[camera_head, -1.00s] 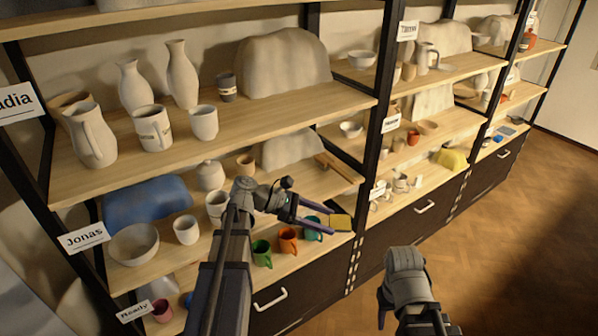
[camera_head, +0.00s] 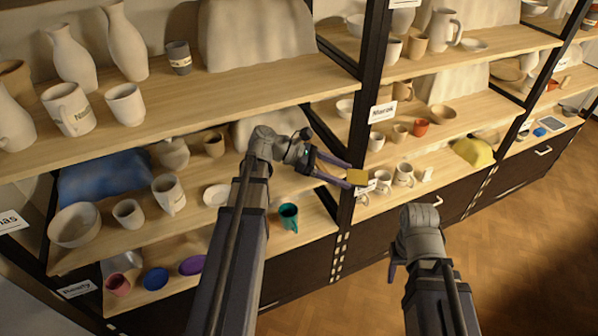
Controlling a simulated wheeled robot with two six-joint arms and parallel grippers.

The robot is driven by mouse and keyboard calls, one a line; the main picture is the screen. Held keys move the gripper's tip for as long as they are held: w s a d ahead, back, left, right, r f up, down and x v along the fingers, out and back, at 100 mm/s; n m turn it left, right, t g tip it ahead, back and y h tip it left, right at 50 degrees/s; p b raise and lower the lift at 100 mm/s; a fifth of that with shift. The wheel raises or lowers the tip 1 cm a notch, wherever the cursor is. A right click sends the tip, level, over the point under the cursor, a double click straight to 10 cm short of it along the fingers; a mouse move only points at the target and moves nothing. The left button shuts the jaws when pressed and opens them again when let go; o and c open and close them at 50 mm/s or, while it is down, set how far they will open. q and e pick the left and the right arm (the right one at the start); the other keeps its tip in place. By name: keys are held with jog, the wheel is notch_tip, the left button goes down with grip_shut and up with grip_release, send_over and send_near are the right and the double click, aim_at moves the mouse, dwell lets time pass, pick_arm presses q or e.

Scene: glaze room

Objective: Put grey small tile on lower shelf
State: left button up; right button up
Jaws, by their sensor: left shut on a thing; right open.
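A small flat grey rectangle (camera_head: 551,122), perhaps the grey tile, lies on the lower shelf (camera_head: 520,152) at the far right, beside a blue piece (camera_head: 540,132). It is far from both grippers. My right gripper (camera_head: 393,270) is open and empty, low in front of the drawers; its fingers are partly hidden by its own wrist.
Dark posts (camera_head: 368,110) divide the shelving into bays. White mugs (camera_head: 383,181) and a yellow lump (camera_head: 473,151) stand on the middle bay's lower shelf. The wooden floor (camera_head: 500,270) at right is clear.

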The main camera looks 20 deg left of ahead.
pick_arm(q)
jog(key=w+a+f+n+t+y+b, duration=0.2)
jog(key=a+n+t, duration=0.15)
jog(key=a, duration=0.75)
jog(key=n+t+y, duration=0.2)
jog(key=n+t, duration=0.1)
send_over(272, 180)
notch_tip(272, 180, down, 11)
jog(key=b, duration=1)
jog(key=shift+s+r+b, duration=0.1)
jog(key=shift+r+b, duration=0.05)
jog(key=shift+b, duration=0.25)
jog(key=shift+r, duration=0.1)
jog(key=o, duration=1.4)
